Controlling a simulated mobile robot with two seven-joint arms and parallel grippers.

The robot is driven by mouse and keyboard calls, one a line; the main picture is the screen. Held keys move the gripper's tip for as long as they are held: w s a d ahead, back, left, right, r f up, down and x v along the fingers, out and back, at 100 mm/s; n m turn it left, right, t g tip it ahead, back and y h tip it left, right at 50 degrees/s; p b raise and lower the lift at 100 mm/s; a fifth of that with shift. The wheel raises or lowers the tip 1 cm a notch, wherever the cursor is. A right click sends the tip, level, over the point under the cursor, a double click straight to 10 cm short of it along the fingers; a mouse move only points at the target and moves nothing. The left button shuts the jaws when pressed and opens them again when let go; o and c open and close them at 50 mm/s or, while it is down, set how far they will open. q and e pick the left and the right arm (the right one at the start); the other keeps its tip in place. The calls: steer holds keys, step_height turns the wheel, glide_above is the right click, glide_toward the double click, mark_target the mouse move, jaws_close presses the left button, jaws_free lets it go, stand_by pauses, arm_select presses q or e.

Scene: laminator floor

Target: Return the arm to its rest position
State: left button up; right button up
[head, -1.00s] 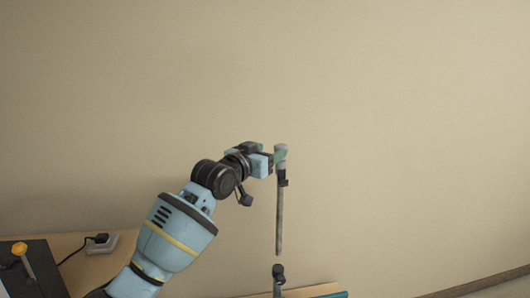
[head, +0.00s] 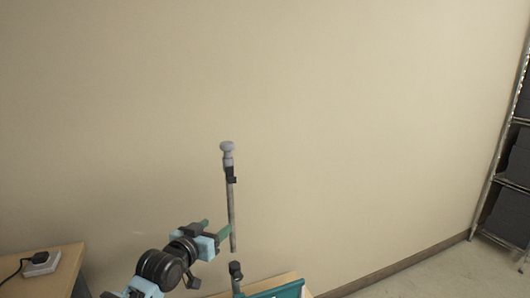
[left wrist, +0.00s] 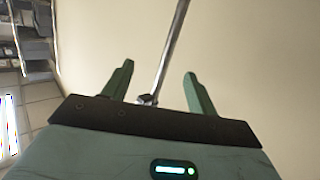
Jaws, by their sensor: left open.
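My left gripper (head: 218,225) is in the lower middle of the head view, with its two green fingers spread and nothing held between them. An upright metal rod (head: 232,210) with a grey knob (head: 227,147) on top stands by the fingertips. The gripper is well below the knob, near the rod's lower part; I cannot tell whether it touches. In the left wrist view, the open gripper (left wrist: 159,69) shows the rod (left wrist: 172,45) in the gap between its fingers, seemingly beyond them. My right gripper is not in view.
A black clamp (head: 235,269) is below the rod, by a teal-edged object (head: 285,290). A wooden table (head: 62,275) with a socket box (head: 41,263) is at lower left. A metal shelf (head: 497,155) with dark boxes stands at the right. The wall and right floor are clear.

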arm_select(q)
steer(key=s+a+f+n+g+y, duration=0.1)
steer(key=s+a+f+g+y, duration=0.15)
steer(key=s+f, duration=2.1)
steer(key=s+a+f+g, duration=0.1)
steer(key=s+f, duration=0.2)
steer(key=s, duration=0.5)
steer(key=s+a+f+g+y, duration=0.1)
steer(key=s+f, duration=0.2)
steer(key=s, duration=0.6)
steer(key=s+a+f+g, duration=0.1)
steer(key=s+f+g, duration=0.1)
steer(key=s, duration=0.6)
steer(key=shift+s+f+n+p, duration=0.3)
steer(key=shift+f, duration=0.55)
steer(key=shift+c, duration=0.5)
